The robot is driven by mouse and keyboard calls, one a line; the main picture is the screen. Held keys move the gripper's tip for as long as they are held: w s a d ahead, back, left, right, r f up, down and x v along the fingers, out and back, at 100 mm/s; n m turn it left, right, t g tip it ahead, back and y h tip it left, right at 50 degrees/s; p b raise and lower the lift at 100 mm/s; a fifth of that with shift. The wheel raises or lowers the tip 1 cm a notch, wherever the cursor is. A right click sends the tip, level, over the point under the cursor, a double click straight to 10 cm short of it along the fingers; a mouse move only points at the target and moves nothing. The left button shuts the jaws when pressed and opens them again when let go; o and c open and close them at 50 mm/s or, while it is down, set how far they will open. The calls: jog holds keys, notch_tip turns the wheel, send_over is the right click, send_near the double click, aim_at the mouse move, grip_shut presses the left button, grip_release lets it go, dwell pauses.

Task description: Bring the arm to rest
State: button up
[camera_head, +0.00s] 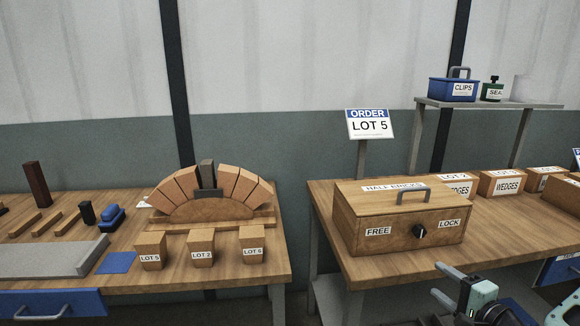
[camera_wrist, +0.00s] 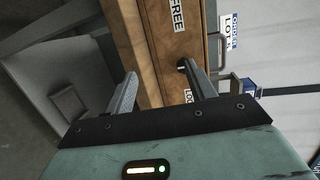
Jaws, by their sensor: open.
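My gripper (camera_head: 438,281) is at the lower right of the head view, in front of and below the wooden box, with its fingers apart. In the wrist view my gripper (camera_wrist: 158,72) is open, with nothing held between the two fingers. The box front (camera_wrist: 160,50) lies beyond them; one finger overlaps the dark knob in that view. The wooden box (camera_head: 362,237) stands on the right bench with its lid down. Its black knob (camera_head: 419,231) sits between the FREE and LOCK labels; I cannot tell its exact setting.
The right bench (camera_head: 487,238) also holds several wedge boxes (camera_head: 501,183) and a raised shelf (camera_head: 490,103). The left bench (camera_head: 270,267) holds a brick arch (camera_head: 182,194) and three lot blocks (camera_head: 201,250). A gap separates the benches. An order sign (camera_head: 370,125) reads LOT 5.

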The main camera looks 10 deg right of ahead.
jog(key=s+a+n+g, duration=0.4)
jog(key=a+n+g, duration=0.7)
jog(key=a+n, duration=0.45)
jog(key=s+a+r+n+g+h, duration=0.1)
jog(key=s+a+r+n+g, duration=0.1)
jog(key=s+a+r+n, duration=0.2)
jog(key=s+a+r+n+g+h, duration=0.1)
jog(key=s+a+r+n, duration=0.3)
jog(key=s+r, duration=0.5)
jog(key=s+a+g, duration=0.1)
jog(key=s, duration=0.5)
jog(key=shift+a+r+g+h, duration=0.35)
jog(key=shift+a+g+h, duration=0.05)
